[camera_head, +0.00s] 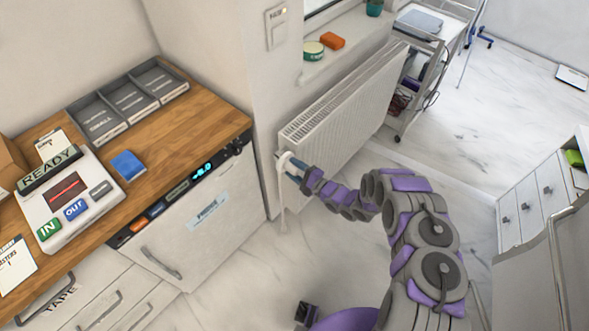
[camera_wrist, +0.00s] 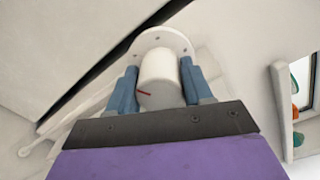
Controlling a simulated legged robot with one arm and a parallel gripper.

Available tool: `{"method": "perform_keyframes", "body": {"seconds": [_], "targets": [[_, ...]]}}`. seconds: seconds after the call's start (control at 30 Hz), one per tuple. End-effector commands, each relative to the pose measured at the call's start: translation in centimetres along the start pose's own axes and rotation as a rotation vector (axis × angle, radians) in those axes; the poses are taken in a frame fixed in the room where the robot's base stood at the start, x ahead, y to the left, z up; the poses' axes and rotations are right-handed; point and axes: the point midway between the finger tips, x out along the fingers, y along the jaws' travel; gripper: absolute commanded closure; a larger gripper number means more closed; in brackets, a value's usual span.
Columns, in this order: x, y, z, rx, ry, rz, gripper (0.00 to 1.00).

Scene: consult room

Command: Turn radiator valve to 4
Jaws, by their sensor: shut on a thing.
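The radiator valve (camera_wrist: 158,80) is a white round knob with a short red mark on its face, toward the lower left in the wrist view. A pale round plate (camera_wrist: 160,40) with small dark dots sits behind it. My gripper (camera_wrist: 160,92) is shut on the knob, one blue finger on each side. In the head view the valve (camera_head: 284,161) is at the near end of the white radiator (camera_head: 345,105), and my gripper (camera_head: 292,168) reaches it from the right. No readable numbers show on the knob.
A wooden counter (camera_head: 215,115) with a labelled device (camera_head: 70,200) and grey trays stands left of the valve. An appliance with a lit display (camera_head: 202,170) is below it. A wheeled trolley (camera_head: 420,75) stands beyond the radiator. White drawers (camera_head: 530,200) are at right. The middle floor is clear.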

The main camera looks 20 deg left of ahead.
Motion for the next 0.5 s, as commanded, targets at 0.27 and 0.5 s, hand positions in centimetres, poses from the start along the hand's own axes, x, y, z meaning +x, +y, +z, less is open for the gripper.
{"method": "perform_keyframes", "body": {"seconds": [0.27,0.5], "targets": [[-0.11,0.08,-0.03,0.0,0.004,0.002,0.28],[-0.15,-0.01,0.04,-0.001,0.002,0.0,0.25]]}}
